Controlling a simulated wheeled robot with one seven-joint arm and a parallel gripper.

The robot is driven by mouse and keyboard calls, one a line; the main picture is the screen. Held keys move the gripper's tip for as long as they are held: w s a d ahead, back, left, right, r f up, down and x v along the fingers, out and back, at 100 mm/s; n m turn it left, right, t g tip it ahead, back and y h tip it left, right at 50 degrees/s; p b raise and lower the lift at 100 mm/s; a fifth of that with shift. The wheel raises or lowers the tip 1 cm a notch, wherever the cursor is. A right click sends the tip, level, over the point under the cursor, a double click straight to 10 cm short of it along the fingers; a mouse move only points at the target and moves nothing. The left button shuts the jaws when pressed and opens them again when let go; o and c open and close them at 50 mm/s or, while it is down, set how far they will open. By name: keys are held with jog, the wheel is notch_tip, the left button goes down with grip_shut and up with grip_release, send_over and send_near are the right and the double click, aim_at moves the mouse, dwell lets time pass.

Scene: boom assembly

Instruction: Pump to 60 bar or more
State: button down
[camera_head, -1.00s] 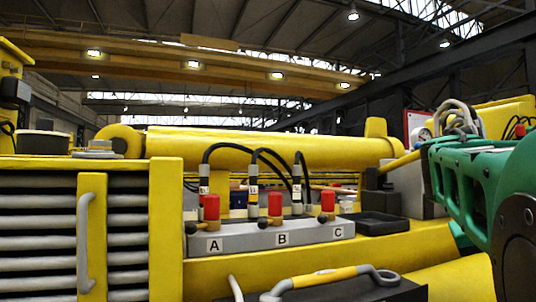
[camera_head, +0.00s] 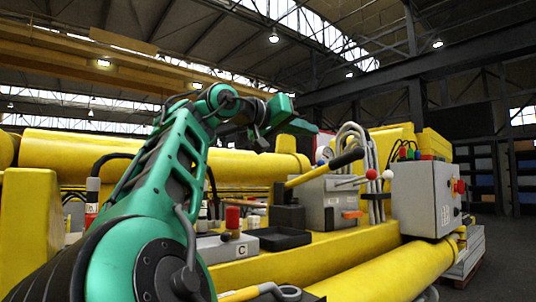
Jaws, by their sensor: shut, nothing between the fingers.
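A hand pump lever (camera_head: 308,176) with a yellow bar and a black grip (camera_head: 347,158) slants up to the right from a dark block (camera_head: 289,214). The block stands on the yellow boom at mid-right. My green arm rises from the bottom left and bends right at its elbow. My gripper (camera_head: 297,126) is small in the picture, above and left of the lever grip, and appears apart from it. It is shut and empty.
A grey valve box (camera_head: 328,200) with white-ball and red-ball levers (camera_head: 371,174) stands beside the pump. A grey control box (camera_head: 427,197) with a red knob is farther right. A black tray (camera_head: 279,239) and connector C (camera_head: 232,246) lie in front. Grey hoses (camera_head: 362,145) loop behind.

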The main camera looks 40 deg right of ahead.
jog(key=shift+w+a+r, duration=0.1)
jog(key=shift+w, duration=0.1)
jog(key=d+f, duration=0.4)
jog(key=d, duration=0.6)
jog(key=shift+s+d+f, duration=0.15)
jog(key=shift+s+d, duration=0.15)
jog(key=shift+d, duration=0.1)
dwell(0.6)
